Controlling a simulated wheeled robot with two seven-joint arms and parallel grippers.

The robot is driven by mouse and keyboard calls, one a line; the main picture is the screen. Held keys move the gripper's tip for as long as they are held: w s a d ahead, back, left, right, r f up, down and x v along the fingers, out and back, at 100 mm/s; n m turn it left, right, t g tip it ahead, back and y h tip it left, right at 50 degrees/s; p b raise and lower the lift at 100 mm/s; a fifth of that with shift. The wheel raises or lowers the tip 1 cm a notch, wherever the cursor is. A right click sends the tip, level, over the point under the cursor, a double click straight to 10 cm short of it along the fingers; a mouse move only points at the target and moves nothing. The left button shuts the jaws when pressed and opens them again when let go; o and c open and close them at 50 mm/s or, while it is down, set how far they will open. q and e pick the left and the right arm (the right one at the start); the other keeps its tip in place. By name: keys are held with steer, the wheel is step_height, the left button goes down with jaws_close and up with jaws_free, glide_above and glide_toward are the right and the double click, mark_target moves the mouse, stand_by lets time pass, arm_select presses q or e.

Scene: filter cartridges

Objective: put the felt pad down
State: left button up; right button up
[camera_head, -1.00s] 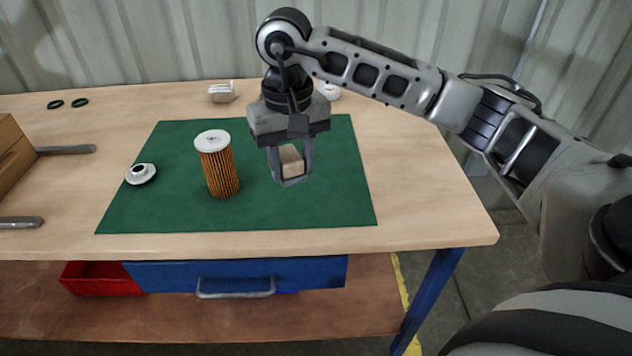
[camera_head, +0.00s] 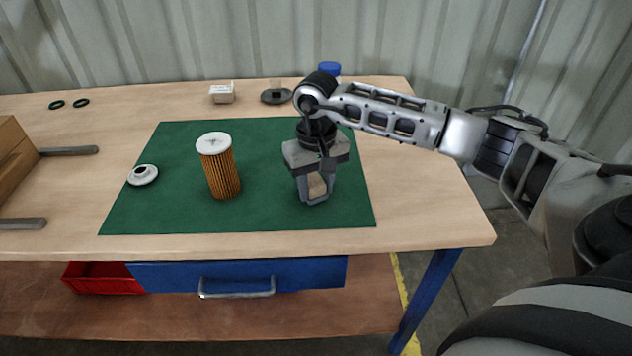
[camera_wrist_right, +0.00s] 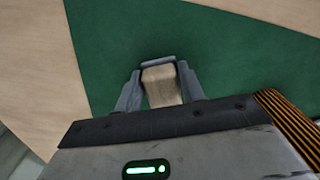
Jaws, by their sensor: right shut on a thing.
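The felt pad (camera_head: 317,186) is a small beige block between the fingers of my right gripper (camera_head: 315,194). In the right wrist view the felt pad (camera_wrist_right: 161,87) sits between the two fingers of the gripper (camera_wrist_right: 160,92), over the green mat (camera_wrist_right: 105,30). My right gripper is shut on it and points down over the right part of the green mat (camera_head: 270,215). I cannot tell whether the pad touches the mat. My left gripper is not in view.
A pleated orange filter cartridge (camera_head: 220,172) with a white top stands upright left of the gripper. A white round cap (camera_head: 142,175) lies at the mat's left edge. A white box (camera_head: 222,94), a dark round dish (camera_head: 276,97) and two dark rings (camera_head: 68,103) are behind.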

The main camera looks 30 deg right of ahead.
mark_target(316, 182)
steer(key=shift+f, duration=0.2)
steer(key=o, duration=1.3)
steer(key=shift+r, duration=0.1)
steer(key=shift+r, duration=0.35)
step_height(316, 182, up, 12)
steer(key=shift+f+b, duration=0.2)
steer(key=shift+b, duration=0.2)
